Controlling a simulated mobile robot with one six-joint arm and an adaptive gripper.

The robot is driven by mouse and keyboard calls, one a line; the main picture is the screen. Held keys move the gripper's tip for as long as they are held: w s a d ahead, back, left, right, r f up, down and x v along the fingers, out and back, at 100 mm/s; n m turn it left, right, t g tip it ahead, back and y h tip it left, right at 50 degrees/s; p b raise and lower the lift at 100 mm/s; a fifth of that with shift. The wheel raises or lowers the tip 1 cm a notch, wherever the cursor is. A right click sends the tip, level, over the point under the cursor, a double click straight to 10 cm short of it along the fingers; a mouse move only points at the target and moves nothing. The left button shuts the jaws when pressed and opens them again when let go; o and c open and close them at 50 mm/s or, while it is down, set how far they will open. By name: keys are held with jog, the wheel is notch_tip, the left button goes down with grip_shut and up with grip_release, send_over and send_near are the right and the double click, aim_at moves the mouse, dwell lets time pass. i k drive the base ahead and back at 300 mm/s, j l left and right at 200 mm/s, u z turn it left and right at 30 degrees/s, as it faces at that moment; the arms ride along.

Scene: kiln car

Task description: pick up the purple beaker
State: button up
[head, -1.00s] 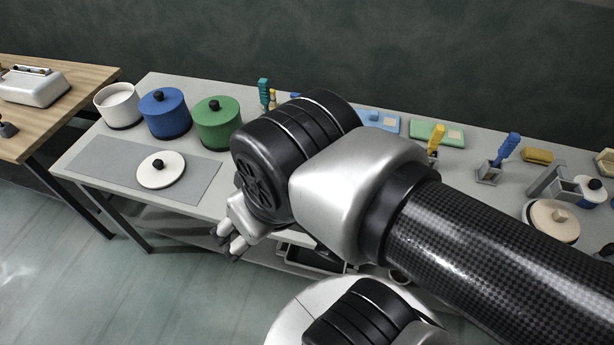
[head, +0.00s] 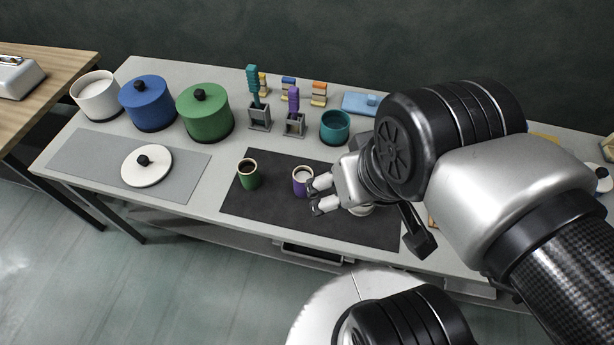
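The purple beaker (head: 301,184) stands upright on the dark mat (head: 270,208), with a pale rim and something whitish inside. My gripper (head: 314,198) is just to its right and front, fingers pointing left toward it. The two fingers are apart with a gap between them, so the gripper looks open and empty. The upper finger overlaps the beaker's right edge in the picture; I cannot tell whether it touches. A green beaker (head: 248,176) with dark contents stands to the left on the same mat.
A teal pot (head: 335,128) and holders with a purple-handled tool (head: 294,101) and a teal-handled tool (head: 253,82) stand behind. Green (head: 206,114) and blue (head: 147,103) lidded pots are farther left. My arm hides the table's right part.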

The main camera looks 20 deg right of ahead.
aim_at(301, 175)
jog(key=i+j+z, duration=0.25)
jog(key=j, duration=0.75)
jog(key=j+z, duration=0.3)
jog(key=j, duration=0.7)
